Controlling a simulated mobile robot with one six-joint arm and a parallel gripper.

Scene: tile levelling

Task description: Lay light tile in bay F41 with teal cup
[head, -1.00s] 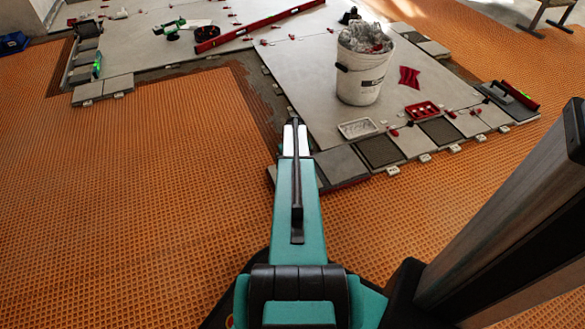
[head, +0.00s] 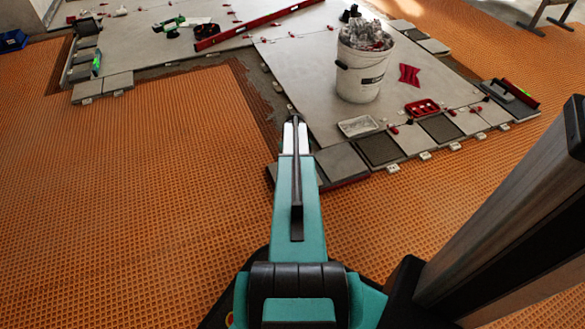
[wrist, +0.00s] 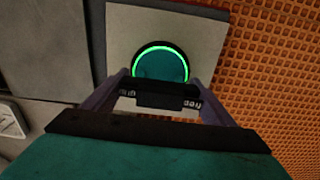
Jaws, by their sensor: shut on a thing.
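In the wrist view my gripper (wrist: 159,82) is shut on the teal cup (wrist: 160,66), whose round top has a glowing green ring. The cup sits on a light tile (wrist: 205,35), which shows around it. I cannot tell whether the tile is clear of the floor. In the head view my own arm hides the cup and most of the gripper, near the left end of the tile row. No label reading F41 is legible, so I cannot pick out that bay.
Grey tiles (wrist: 45,50) lie left of the light tile, and orange waffle matting (wrist: 265,60) lies to its right. In the head view a white bucket (head: 359,80), a red tray (head: 422,107) and a white tray (head: 358,126) stand on the large slabs. Open matting (head: 130,190) spreads left.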

